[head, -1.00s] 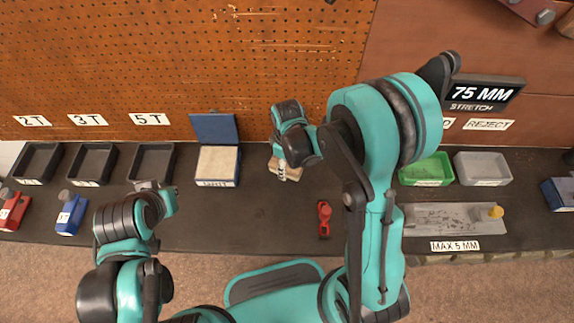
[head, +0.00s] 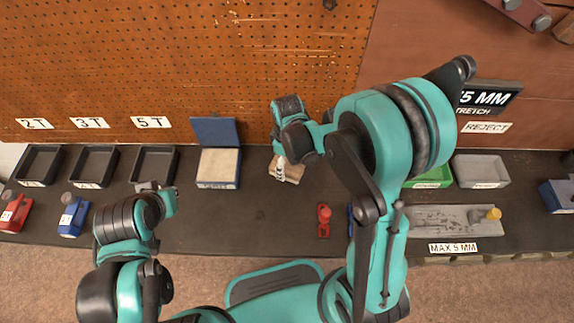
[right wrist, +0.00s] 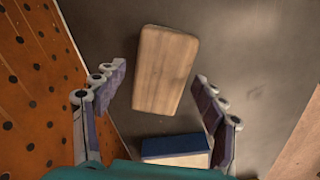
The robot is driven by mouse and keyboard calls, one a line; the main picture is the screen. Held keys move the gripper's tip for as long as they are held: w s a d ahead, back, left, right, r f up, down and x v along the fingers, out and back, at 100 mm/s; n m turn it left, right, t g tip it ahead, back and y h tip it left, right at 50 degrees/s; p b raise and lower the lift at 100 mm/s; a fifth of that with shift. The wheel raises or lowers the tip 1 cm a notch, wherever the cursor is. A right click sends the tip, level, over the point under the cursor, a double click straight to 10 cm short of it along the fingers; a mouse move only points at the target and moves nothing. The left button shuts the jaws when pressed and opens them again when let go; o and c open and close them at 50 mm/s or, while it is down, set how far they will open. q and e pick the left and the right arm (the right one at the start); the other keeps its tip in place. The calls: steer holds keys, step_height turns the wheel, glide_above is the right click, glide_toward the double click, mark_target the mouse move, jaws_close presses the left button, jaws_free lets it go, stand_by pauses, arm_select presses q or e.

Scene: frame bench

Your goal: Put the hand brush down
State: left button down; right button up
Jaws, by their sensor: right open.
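The hand brush (head: 291,170) shows as a pale wooden block on the dark bench, partly hidden by my right gripper in the head view. In the right wrist view the wooden block (right wrist: 165,70) lies ahead, between the lines of the two fingers. My right gripper (right wrist: 158,95) is open, with a gap between each finger and the block. In the head view my right gripper (head: 280,168) is just at the brush. My left gripper (head: 158,188) is over the bench at the left, and its fingers are too small to read.
A blue box (head: 218,183) with its lid up stands left of the brush. Black trays (head: 94,165) line the back left. A red object (head: 323,220) lies nearer the front. A grey plate (head: 450,220) is at the right. The bench middle left is clear.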

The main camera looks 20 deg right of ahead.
mark_target(287, 165)
step_height(287, 165, up, 9)
steer(key=p, duration=0.3)
steer(key=s+d+r+m+t, duration=0.4)
steer(key=s+r+m+t, duration=0.3)
steer(key=s+r+m, duration=0.3)
steer(key=shift+s+d+r, duration=0.15)
steer(key=shift+d+r, duration=0.15)
steer(key=shift+r, duration=0.1)
steer(key=shift+o, duration=0.6)
